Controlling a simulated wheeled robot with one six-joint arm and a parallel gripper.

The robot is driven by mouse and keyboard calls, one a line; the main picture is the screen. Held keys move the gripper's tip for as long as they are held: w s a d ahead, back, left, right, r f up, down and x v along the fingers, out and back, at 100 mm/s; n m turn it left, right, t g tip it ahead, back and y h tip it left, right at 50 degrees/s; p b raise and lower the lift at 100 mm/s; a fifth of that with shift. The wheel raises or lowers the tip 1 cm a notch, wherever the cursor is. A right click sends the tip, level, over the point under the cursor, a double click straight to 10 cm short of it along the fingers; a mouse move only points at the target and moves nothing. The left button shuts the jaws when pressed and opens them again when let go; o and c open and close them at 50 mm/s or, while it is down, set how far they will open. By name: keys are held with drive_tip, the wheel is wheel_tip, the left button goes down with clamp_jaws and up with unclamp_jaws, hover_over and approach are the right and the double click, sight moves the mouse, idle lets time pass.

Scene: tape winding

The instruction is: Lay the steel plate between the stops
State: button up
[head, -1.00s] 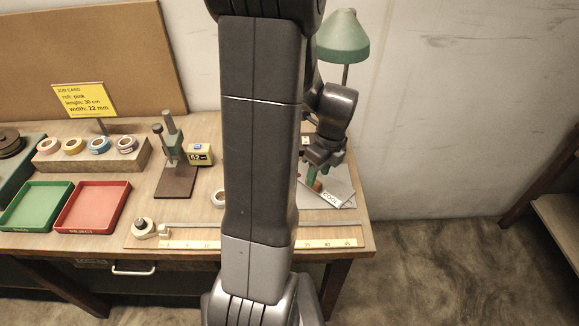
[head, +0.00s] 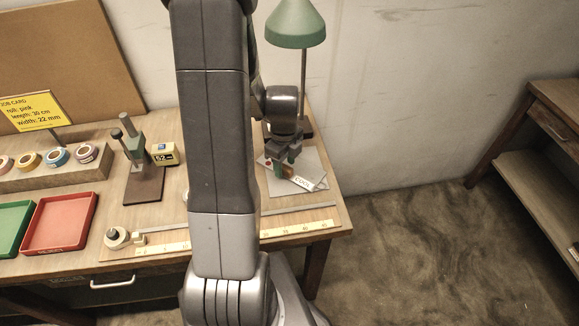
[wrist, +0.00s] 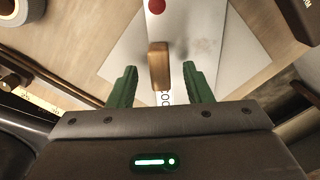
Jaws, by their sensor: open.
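A flat pale plate (wrist: 204,45), apparently the steel one, lies at the right end of the bench, overlapping another pale sheet (wrist: 118,62). It also shows in the head view (head: 310,161). A narrow white strip with a red dot (wrist: 157,6) and partly hidden lettering runs across it. A brown block like a handle (wrist: 159,62) stands over the strip. My gripper (wrist: 160,70) is open. Its green fingers are on either side of the block in the wrist view, with gaps visible. In the head view my gripper (head: 286,166) is low over the plate. I cannot make out the stops.
A ruled board (head: 163,247) with a long metal bar (head: 297,211) lies along the front edge. A green lamp (head: 296,25) stands behind my gripper. A red tray (head: 62,222) and a press-like stand (head: 135,160) are to the left. My arm hides the middle.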

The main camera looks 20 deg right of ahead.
drive_tip(key=shift+f, duration=0.1)
clamp_jaws()
idle(0.4)
